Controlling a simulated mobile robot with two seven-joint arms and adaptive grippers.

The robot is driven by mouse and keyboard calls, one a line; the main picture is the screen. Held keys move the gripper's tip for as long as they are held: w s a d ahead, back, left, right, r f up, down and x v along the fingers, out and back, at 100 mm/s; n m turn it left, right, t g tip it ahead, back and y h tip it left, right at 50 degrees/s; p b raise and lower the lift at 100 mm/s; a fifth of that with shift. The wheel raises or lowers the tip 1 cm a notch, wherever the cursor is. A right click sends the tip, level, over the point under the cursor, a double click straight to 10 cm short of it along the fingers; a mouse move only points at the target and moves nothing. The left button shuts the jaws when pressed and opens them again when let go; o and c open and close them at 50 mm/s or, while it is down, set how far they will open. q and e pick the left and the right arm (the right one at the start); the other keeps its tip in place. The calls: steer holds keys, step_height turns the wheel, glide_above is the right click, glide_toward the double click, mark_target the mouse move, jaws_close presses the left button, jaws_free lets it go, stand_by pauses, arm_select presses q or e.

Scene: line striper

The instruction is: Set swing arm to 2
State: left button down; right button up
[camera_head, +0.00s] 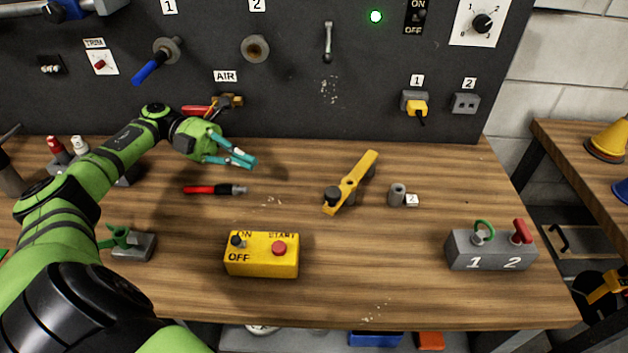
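The yellow swing arm (358,172) lies at a slant on the middle of the workbench, its upper end pointing up and right. A dark knob (333,195) is at its lower left end. A grey post (396,194) with a small label 2 (412,200) stands to its right, apart from the bar. My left gripper (250,160), green with teal fingers, hovers above the bench left of the swing arm, touching nothing that I can see. Its fingertips look close together, but I cannot tell whether they meet. My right gripper is out of view.
A red-handled tool (212,189) lies below my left gripper. A yellow switch box (262,254) stands in front, and a grey two-lever box (490,250) at right. The dark panel (300,90) with valves and switches rises behind. Bare wood (390,260) lies between the boxes.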

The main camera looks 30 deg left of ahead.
arm_select(q)
steer(key=p+x, duration=0.1)
steer(key=x, duration=0.2)
steer(key=p+x, duration=0.2)
steer(key=shift+w+d+r+p, duration=0.1)
steer(key=shift+d+r+p, duration=0.1)
steer(key=shift+d+p, duration=0.15)
steer(key=p+x, duration=0.3)
steer(key=x, duration=0.4)
steer(key=shift+w+d+f, duration=0.15)
steer(key=shift+d+f+p, duration=0.2)
steer(key=shift+d+p, duration=0.15)
steer(key=shift+d, duration=0.1)
steer(key=shift+w, duration=0.1)
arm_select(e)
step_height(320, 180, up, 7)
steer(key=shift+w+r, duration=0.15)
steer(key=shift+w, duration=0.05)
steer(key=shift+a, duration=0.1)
